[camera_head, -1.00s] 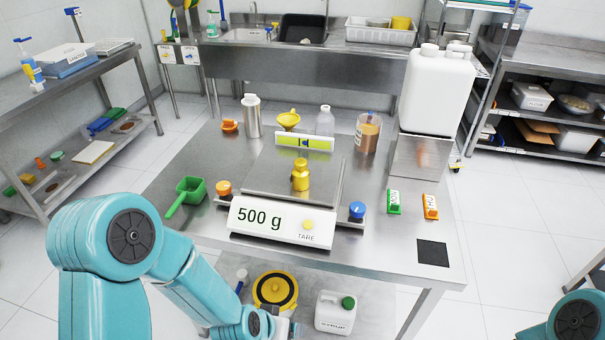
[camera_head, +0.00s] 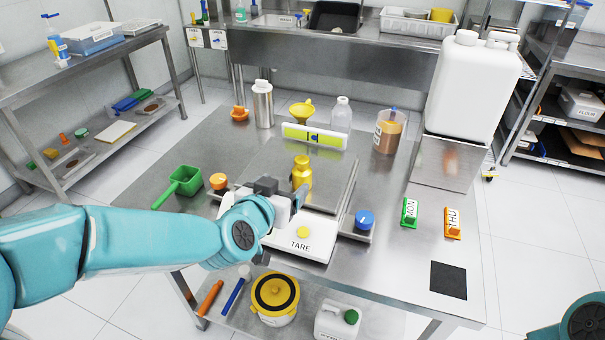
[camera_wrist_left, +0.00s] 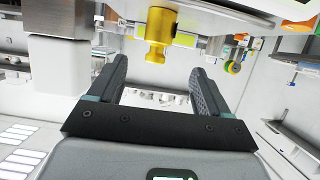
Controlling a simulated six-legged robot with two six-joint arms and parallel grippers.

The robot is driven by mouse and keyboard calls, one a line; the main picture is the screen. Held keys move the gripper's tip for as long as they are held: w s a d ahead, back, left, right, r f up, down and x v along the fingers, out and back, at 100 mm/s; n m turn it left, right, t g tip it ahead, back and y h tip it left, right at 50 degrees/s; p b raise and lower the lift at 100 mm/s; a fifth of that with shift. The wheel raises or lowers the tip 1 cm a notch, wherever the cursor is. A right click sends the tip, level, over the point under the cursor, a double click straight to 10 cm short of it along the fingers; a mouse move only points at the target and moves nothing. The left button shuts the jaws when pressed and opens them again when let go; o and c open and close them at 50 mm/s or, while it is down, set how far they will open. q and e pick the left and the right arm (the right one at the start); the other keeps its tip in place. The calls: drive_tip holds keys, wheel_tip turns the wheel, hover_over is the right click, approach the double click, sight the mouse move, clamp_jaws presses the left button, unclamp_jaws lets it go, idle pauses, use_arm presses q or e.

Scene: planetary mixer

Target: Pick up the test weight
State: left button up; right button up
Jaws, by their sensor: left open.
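The test weight (camera_head: 302,172) is a brass-yellow knobbed cylinder standing upright on the steel pan (camera_head: 327,185) of the scale. My left gripper (camera_head: 283,190) is open and empty, close in front of the weight on its near side. In the left wrist view the weight (camera_wrist_left: 158,35) shows beyond the gap between the two dark fingers, roughly centred. I cannot tell whether a finger touches it. The scale's white front (camera_head: 304,238) shows its TARE button; my left arm hides the display. My right gripper is out of the picture.
A green-yellow level (camera_head: 314,136) lies behind the pan. An orange knob (camera_head: 218,181) and a blue knob (camera_head: 364,219) flank the scale. A green scoop (camera_head: 184,181) lies left. A large white canister (camera_head: 470,85) stands right on a steel block.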

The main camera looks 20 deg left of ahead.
sight(299, 172)
use_arm(q)
drive_tip(key=w, duration=0.1)
drive_tip(key=w+d, duration=0.1)
drive_tip(key=w+f, duration=0.1)
drive_tip(key=w, duration=0.1)
drive_tip(key=shift+d+f, duration=0.1)
drive_tip(key=shift+d, duration=0.05)
drive_tip(key=x, duration=0.2)
drive_tip(key=p+x, duration=0.1)
drive_tip(key=x, duration=0.1)
drive_tip(key=a+x, duration=0.1)
drive_tip(key=x, duration=0.2)
drive_tip(key=shift+w+f+p, duration=0.1)
drive_tip(key=shift+p, duration=0.2)
drive_tip(key=shift+w+f, duration=0.1)
drive_tip(key=shift+w, duration=0.05)
drive_tip(key=shift+s+d, duration=0.2)
drive_tip(key=shift+s, duration=0.05)
drive_tip(key=shift+c, duration=0.8)
drive_tip(key=shift+s+r, duration=0.1)
drive_tip(key=shift+r, duration=0.15)
drive_tip(key=c, duration=0.5)
drive_tip(key=shift+w+f, duration=0.1)
drive_tip(key=shift+w, duration=0.1)
clamp_jaws()
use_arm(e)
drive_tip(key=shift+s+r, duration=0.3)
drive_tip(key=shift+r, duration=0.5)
